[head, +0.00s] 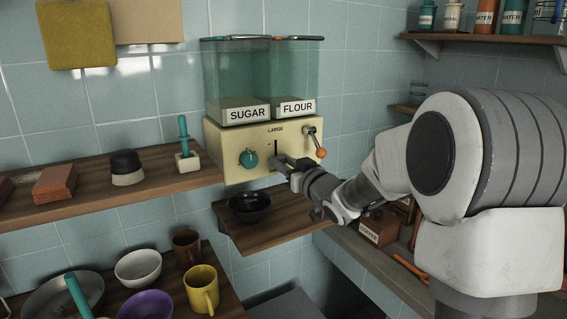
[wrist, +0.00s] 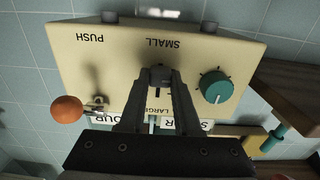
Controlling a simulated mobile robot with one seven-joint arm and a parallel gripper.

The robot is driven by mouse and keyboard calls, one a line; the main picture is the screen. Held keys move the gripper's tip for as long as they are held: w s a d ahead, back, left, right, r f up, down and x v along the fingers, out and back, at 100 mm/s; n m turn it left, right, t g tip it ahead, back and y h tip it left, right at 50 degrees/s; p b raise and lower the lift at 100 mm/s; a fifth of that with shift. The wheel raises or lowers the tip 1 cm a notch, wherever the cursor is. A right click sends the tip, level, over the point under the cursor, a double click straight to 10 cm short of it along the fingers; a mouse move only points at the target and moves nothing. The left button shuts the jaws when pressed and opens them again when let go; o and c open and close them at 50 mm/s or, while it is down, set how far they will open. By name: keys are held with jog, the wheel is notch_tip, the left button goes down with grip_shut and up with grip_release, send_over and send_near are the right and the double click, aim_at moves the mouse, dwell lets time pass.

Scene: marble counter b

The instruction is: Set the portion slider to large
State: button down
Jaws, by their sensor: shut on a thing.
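The cream dispenser (head: 228,150) hangs on the tiled wall under clear bins labelled SUGAR and FLOUR. Its front has a vertical slot with LARGE above it in the head view. The wrist view shows the panel (wrist: 100,65) upside down, with SMALL and LARGE at opposite ends of the slot. The portion slider's knob (wrist: 160,69) is at the SMALL end; the dark slot shows free toward LARGE. My gripper (wrist: 159,77) is shut on this knob. In the head view my gripper (head: 279,161) reaches the panel from the right and hides the knob.
A teal dial (head: 248,158) is left of the slot, and an orange-ended lever (head: 320,153) is right of it. A black bowl (head: 250,207) stands on the small shelf below. Shelves with bowls and mugs lie to the left.

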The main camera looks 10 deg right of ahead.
aim_at(276, 140)
jog(key=shift+r, duration=0.15)
jog(key=shift+r+p, duration=1.4)
jog(key=shift+r, duration=0.75)
jog(key=c, duration=0.6)
grip_release()
jog(key=v, duration=1.7)
jog(key=shift+s+p, duration=0.2)
jog(key=shift+p, duration=0.15)
